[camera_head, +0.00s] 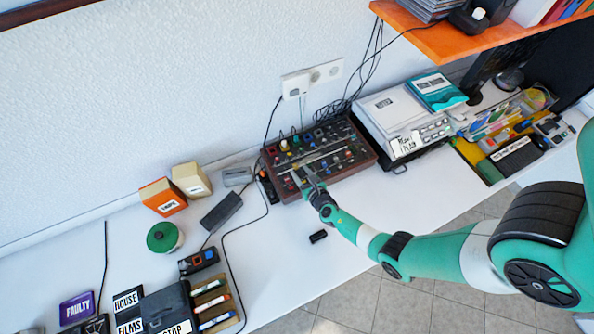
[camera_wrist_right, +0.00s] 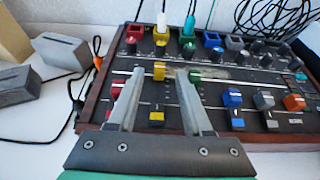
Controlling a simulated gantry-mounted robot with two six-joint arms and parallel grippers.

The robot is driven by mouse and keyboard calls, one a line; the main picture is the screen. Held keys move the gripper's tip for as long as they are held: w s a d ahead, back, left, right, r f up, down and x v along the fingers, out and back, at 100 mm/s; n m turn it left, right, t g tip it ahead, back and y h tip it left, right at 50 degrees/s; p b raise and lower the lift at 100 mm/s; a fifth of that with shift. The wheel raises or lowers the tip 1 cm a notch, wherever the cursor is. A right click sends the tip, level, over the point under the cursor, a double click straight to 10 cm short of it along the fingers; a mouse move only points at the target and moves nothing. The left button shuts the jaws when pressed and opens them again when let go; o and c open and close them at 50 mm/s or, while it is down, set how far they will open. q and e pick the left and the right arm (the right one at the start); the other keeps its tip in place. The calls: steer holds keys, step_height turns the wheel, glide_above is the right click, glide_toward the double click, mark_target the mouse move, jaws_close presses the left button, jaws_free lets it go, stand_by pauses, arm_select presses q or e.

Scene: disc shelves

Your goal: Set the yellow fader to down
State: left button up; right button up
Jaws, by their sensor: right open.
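The mixer panel (camera_head: 372,157) stands on the desk against the wall, with a dark top and brown sides. It also shows in the right wrist view (camera_wrist_right: 92,103). The yellow fader cap (camera_wrist_right: 159,69) is near the top of its track, higher than the blue fader cap (camera_wrist_right: 236,98). A yellow mark (camera_wrist_right: 157,116) is at the foot of its column. My right gripper (camera_wrist_right: 160,76) is open, its fingers on either side of the yellow fader's column; contact with the cap cannot be told. In the head view my right gripper (camera_head: 311,181) is over the panel's front. My left gripper is out of view.
A green fader cap (camera_wrist_right: 195,76) sits close beside the right finger. A white device (camera_head: 392,112) is right of the panel. A small black object (camera_head: 318,237) lies on clear desk in front.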

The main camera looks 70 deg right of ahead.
mark_target(295, 166)
steer(key=b+x, duration=0.1)
steer(key=x, duration=0.2)
steer(key=shift+w+d+f, duration=0.1)
steer(key=shift+w+d, duration=0.1)
jaws_close()
steer(key=shift+a, duration=0.1)
stand_by(1.2)
